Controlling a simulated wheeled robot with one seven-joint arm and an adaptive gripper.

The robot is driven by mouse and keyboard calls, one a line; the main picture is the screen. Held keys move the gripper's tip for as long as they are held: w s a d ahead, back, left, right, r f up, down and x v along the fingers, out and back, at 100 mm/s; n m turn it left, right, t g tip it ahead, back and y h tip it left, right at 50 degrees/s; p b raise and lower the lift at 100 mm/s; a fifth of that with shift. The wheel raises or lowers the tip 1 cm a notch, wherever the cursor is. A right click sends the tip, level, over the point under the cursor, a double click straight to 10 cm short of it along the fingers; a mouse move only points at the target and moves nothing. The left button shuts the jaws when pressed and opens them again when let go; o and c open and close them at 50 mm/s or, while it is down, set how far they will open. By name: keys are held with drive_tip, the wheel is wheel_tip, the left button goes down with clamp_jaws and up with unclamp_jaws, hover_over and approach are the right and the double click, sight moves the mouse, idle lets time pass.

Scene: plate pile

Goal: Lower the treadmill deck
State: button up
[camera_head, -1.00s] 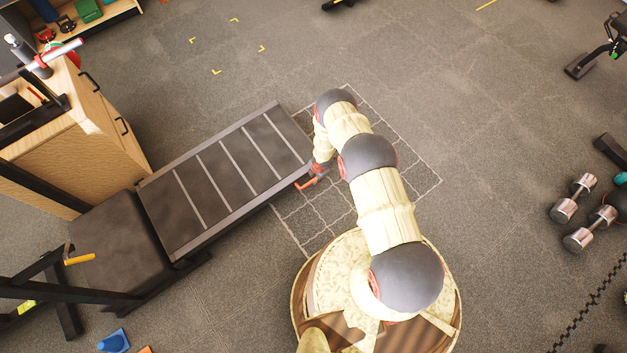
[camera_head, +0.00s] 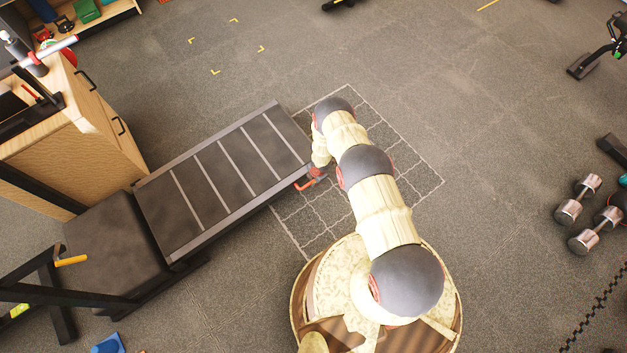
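The treadmill's dark deck (camera_head: 212,188), with pale cross stripes and grey side rails, runs from the lower left up to the middle of the view. Its free end is at the upper right, but its height above the floor cannot be read from above. My gripper (camera_head: 306,183), with red-orange parts showing, is at the near right corner of that free end, seemingly touching or very close to it. My arm hides part of the gripper, so its grip on the edge cannot be made out.
A wooden cabinet (camera_head: 95,140) stands left of the deck, and the treadmill's dark frame (camera_head: 70,293) is at lower left. A grid-marked floor patch (camera_head: 405,165) lies under my arm. Dumbbells (camera_head: 585,240) lie at the right. The floor beyond the deck is clear.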

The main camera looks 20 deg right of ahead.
clamp_jaws()
idle(0.4)
